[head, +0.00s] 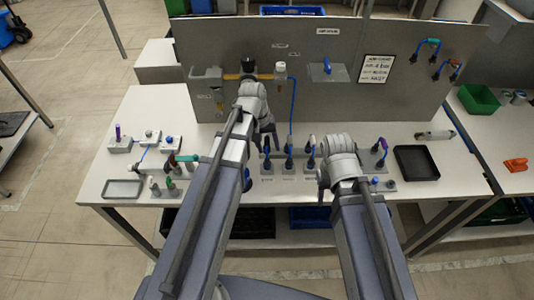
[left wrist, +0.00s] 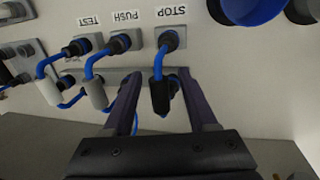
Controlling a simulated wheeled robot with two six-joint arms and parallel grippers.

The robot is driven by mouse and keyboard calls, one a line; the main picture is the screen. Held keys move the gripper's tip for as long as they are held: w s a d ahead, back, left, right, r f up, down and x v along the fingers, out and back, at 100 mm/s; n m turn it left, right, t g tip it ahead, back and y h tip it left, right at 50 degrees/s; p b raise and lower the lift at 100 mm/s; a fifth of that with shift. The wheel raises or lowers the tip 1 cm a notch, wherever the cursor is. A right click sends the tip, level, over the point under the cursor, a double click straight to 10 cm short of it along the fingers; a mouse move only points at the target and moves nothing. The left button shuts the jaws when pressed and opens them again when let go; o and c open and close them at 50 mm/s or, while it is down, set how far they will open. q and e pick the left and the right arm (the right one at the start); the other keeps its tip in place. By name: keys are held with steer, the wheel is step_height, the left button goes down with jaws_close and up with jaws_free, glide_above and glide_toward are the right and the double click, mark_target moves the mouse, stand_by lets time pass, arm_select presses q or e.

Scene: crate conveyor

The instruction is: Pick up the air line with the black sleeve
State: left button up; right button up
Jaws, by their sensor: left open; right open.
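In the left wrist view, three blue air lines hang from ports with upside-down labels TEST, PUSH and STOP. The air line with the black sleeve (left wrist: 160,97) hangs at the STOP port (left wrist: 169,40). The PUSH line (left wrist: 96,93) and TEST line (left wrist: 48,88) have pale sleeves. My left gripper (left wrist: 158,80) is open, one finger on each side of the black sleeve, with visible gaps. In the head view my left gripper (head: 267,138) is over the leftmost line of the row. My right gripper (head: 322,182) is open at the front right of the row, partly hidden by its wrist.
A grey panel (head: 340,100) stands behind the row. A black tray (head: 417,162) and another line stand on the right of the table. Several small fixtures and a grey tray (head: 122,189) stand on the left. Free white table shows near the left front.

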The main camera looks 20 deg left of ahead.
arm_select(q)
steer(key=shift+d+f+b, duration=0.15)
steer(key=shift+f+b, duration=0.15)
steer(key=shift+f, duration=0.45)
steer(key=shift+r, duration=0.1)
steer(key=shift+c, duration=0.3)
jaws_close()
